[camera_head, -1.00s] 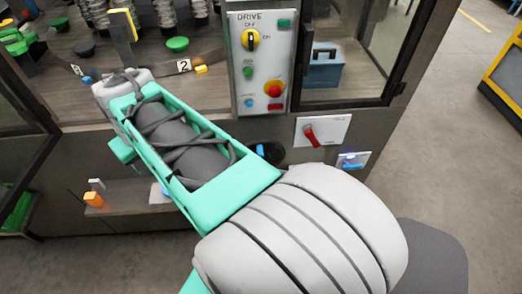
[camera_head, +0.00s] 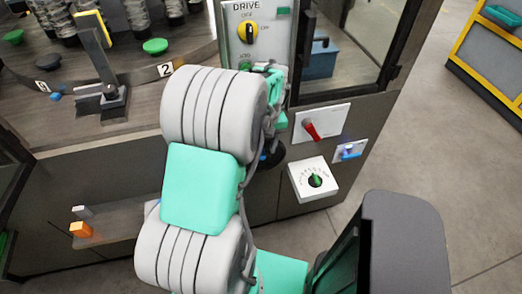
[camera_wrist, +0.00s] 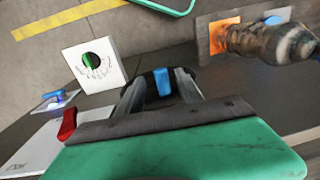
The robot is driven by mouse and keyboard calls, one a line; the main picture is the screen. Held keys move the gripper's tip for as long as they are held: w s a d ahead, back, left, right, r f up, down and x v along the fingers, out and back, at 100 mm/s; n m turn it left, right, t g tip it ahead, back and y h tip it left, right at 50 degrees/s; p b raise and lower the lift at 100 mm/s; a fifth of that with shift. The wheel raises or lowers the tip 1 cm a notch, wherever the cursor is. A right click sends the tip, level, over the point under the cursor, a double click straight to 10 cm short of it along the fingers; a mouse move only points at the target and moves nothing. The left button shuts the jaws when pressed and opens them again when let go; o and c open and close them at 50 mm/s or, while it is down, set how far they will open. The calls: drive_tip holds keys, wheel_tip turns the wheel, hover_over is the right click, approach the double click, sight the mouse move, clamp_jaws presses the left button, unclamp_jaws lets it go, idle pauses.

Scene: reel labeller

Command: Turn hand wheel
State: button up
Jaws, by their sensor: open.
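A dark round hand wheel (camera_head: 274,155) with a blue part is on the cabinet front below the drive panel, partly covered by my arm in the head view. In the wrist view, its blue part (camera_wrist: 163,82) shows between the two fingers of my gripper (camera_wrist: 160,78), with the dark rim behind. The fingers are open and point toward the wheel. I cannot tell whether they touch it. In the head view the fingers are hidden behind my arm.
Right of the wheel are a red-handled switch (camera_head: 310,129), a blue-lit switch (camera_head: 349,151) and a white dial box (camera_head: 315,180). The drive panel (camera_head: 258,30) is above, partly covered by my arm. A low shelf with an orange block (camera_head: 81,229) is at left.

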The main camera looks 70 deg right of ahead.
sight(263, 158)
drive_tip(key=shift+w+f, duration=0.15)
drive_tip(key=shift+f, duration=1.2)
drive_tip(key=shift+c, duration=0.5)
clamp_jaws()
